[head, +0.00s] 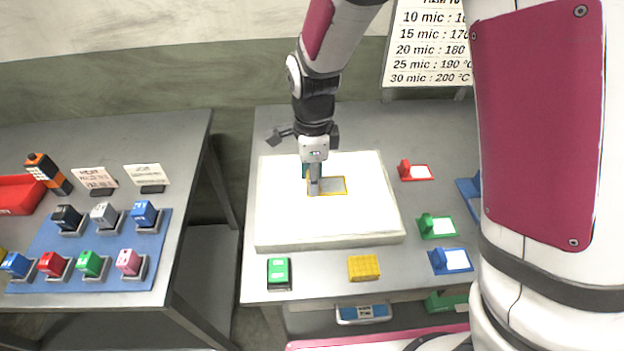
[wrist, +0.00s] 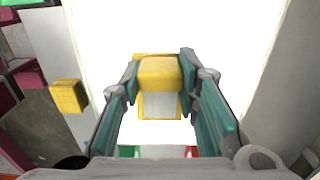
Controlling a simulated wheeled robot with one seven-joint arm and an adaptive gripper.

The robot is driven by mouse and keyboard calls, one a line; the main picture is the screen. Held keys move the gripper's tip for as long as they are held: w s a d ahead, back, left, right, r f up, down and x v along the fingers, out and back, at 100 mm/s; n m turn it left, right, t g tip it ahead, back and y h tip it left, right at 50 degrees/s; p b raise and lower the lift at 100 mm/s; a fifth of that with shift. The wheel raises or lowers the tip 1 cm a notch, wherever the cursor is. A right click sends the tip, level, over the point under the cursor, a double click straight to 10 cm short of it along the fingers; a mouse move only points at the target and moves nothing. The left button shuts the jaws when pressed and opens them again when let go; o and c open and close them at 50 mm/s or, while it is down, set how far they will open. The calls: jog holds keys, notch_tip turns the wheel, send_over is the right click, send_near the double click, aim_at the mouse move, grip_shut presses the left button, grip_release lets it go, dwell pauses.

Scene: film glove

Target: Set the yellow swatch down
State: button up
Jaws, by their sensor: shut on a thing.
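The yellow swatch (head: 334,186) is a small grey-centred plate with a yellow rim, over the white slab (head: 275,225) on the right table. In the wrist view its yellow block handle (wrist: 159,73) sits between my teal-padded fingers, with the pale plate (wrist: 158,106) below it. My gripper (head: 313,184) is shut on that handle, pointing down; it also shows in the wrist view (wrist: 160,68). The fingers hide the handle in the head view. The plate looks level and very close to the slab; I cannot tell whether it touches.
Red (head: 418,172), green (head: 437,227) and blue (head: 450,261) swatches lie right of the slab. A green block (head: 278,273) and a yellow block (head: 363,267) lie in front of it. The slab around the swatch is bare. A left table holds several coloured blocks on a blue mat (head: 60,280).

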jog(key=shift+f, duration=1.65)
jog(key=shift+f, duration=0.1)
jog(key=o, duration=1)
